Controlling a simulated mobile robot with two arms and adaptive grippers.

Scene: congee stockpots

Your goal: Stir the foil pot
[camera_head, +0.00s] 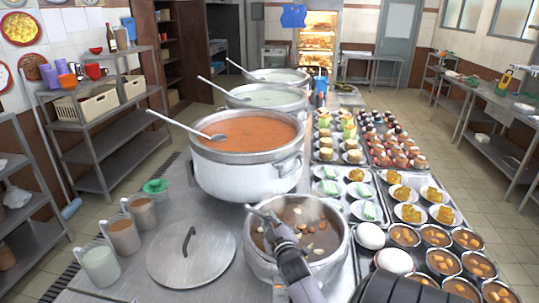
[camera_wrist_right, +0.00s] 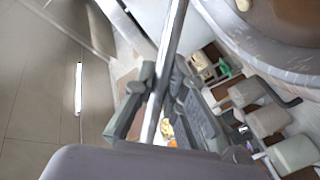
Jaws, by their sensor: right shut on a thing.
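The nearest pot (camera_head: 262,262), silvery with a shiny rim, looks like the foil pot; it holds brown broth with pale and orange pieces. My right gripper (camera_head: 277,224) is over this pot, shut on a thin metal handle (camera_head: 250,208) that looks like a ladle's. In the right wrist view the handle (camera_wrist_right: 170,45) runs between the fingers of the right gripper (camera_wrist_right: 158,100), and the pot's rim (camera_wrist_right: 258,62) is at upper right. The handle's lower end is hidden. My left gripper is not in view.
Behind stands a large pot (camera_head: 224,178) of orange soup with a ladle (camera_head: 180,126) in it. Further pots (camera_head: 265,97) stand behind it. A round lid (camera_head: 170,262) and beige cups (camera_head: 124,238) lie left. Trays of dishes (camera_head: 400,205) and bowls (camera_head: 438,236) crowd the right.

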